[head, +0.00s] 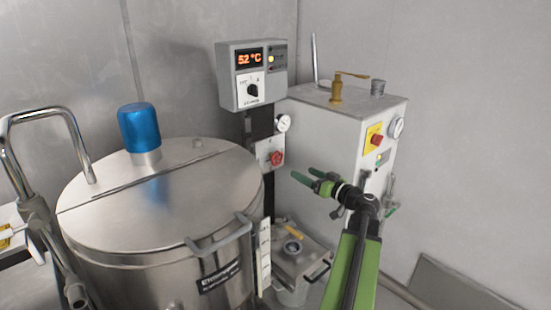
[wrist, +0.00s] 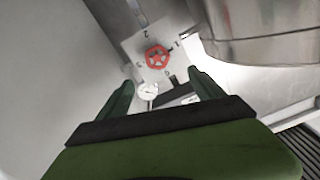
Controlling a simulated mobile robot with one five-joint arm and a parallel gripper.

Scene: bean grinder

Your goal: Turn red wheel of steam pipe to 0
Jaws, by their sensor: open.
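The red wheel (head: 277,157) sits on a pale square plate (head: 264,152) on the dark post between the steel tank and the white machine. In the wrist view the red wheel (wrist: 157,57) is ahead of my gripper, near the line between the fingers. Small marks surround it on the plate; one looks like a 2, and the wheel's setting cannot be read. My gripper (head: 303,174) is open and empty, to the right of and slightly below the wheel in the head view. In the wrist view its green fingers (wrist: 161,80) stand apart, not visibly touching the wheel.
A round gauge (head: 283,122) is above the wheel, below a control box (head: 252,75) reading 52 °C. The steel tank (head: 160,200) stands left. The white machine (head: 340,135) stands behind my gripper. A small lidded metal container (head: 297,262) is below.

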